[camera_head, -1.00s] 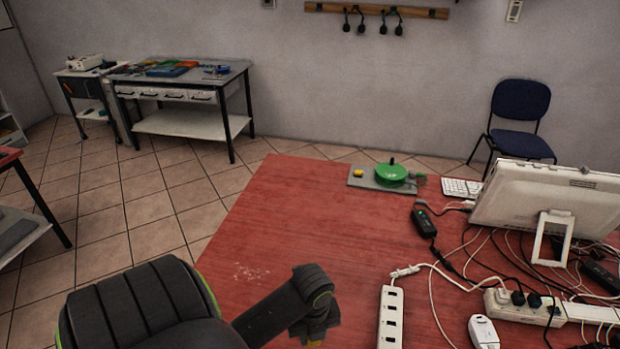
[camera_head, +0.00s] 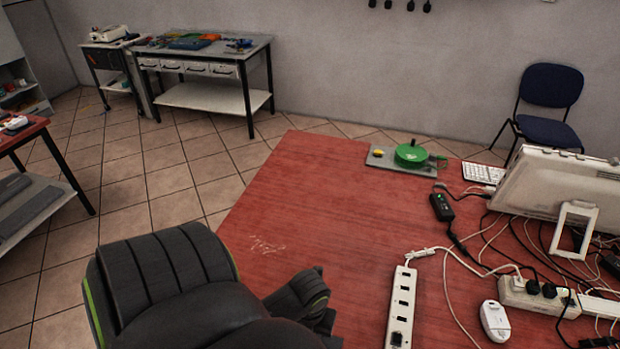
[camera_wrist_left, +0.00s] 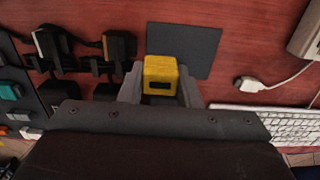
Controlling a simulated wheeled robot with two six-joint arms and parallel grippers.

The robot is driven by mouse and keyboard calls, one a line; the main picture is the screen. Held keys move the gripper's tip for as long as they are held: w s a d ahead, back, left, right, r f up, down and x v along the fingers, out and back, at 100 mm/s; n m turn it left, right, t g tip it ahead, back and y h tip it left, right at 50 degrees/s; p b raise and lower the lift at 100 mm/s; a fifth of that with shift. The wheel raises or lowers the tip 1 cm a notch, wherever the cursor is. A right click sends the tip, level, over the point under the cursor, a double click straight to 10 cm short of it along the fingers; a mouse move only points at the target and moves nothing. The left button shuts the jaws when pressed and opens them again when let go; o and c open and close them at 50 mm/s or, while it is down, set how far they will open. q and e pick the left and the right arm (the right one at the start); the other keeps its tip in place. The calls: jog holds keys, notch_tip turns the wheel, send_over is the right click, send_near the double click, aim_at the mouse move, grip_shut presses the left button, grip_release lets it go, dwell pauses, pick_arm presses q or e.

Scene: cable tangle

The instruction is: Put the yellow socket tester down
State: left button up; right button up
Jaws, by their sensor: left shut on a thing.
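The yellow socket tester (camera_wrist_left: 161,78) is a small yellow block with a dark slot in its face. In the left wrist view it sits between the two grey fingers of my left gripper (camera_wrist_left: 160,88), which is shut on it. A dark grey flat pad (camera_wrist_left: 200,40) lies on the red table behind the tester in that view. I cannot tell whether the tester touches the pad or the table. My right gripper is in neither view.
The red table (camera_head: 330,200) has clear room at its left. A white power strip (camera_head: 403,300), a white mouse-shaped item (camera_head: 494,321), tangled cables and a monitor (camera_head: 560,190) crowd its right. A green round device (camera_head: 411,155) stands at the back. A keyboard (camera_wrist_left: 270,122) lies right in the wrist view.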

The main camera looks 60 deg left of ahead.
pick_arm(q)
jog(key=shift+f, duration=1.3)
jog(key=shift+f, duration=0.15)
jog(key=o, duration=1.1)
notch_tip(320, 180, up, 11)
jog(key=shift+r, duration=0.15)
jog(key=shift+r+b, duration=0.3)
jog(key=shift+r, duration=0.2)
